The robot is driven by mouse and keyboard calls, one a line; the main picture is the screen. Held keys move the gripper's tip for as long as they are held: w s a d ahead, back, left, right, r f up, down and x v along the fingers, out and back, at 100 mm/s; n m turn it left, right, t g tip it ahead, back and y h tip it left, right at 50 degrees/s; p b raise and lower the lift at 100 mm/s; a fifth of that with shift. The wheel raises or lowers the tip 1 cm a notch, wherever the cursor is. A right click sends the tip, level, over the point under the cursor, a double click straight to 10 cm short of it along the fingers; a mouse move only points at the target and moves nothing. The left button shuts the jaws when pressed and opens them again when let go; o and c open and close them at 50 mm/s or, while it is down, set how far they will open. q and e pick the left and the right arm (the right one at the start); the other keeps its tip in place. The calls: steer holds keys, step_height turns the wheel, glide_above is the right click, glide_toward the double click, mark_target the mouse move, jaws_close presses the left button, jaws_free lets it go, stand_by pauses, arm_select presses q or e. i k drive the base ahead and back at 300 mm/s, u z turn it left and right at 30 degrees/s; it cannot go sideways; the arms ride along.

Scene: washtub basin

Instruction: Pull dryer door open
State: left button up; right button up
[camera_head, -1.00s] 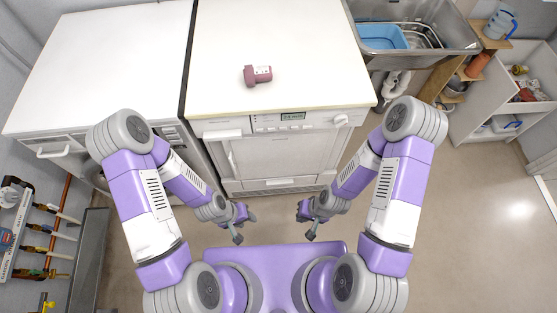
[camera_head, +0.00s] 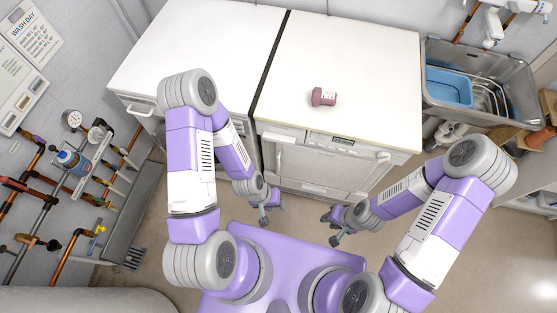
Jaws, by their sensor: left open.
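A white front-loading machine (camera_head: 318,160) stands ahead of me, with a small display and a knob on its front panel; I take it for the dryer. Its front door (camera_head: 305,166) looks closed, with an upright bar (camera_head: 279,157) near its left side. My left gripper (camera_head: 271,212) is open and empty, in front of and below the machine's left part. My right gripper (camera_head: 331,228) looks open and empty, in front of the machine and apart from it. Neither gripper touches the door.
A second white machine (camera_head: 200,55) with a drawer handle stands on the left, partly hidden by my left arm. A metal sink (camera_head: 500,75) with a blue basin (camera_head: 449,87) is at right. Pipes (camera_head: 60,205) line the left wall.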

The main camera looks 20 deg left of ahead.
mark_target(346, 172)
steer(key=k, duration=0.45)
steer(key=u, duration=1.9)
steer(key=i, duration=1.15)
steer(key=z, duration=1.9)
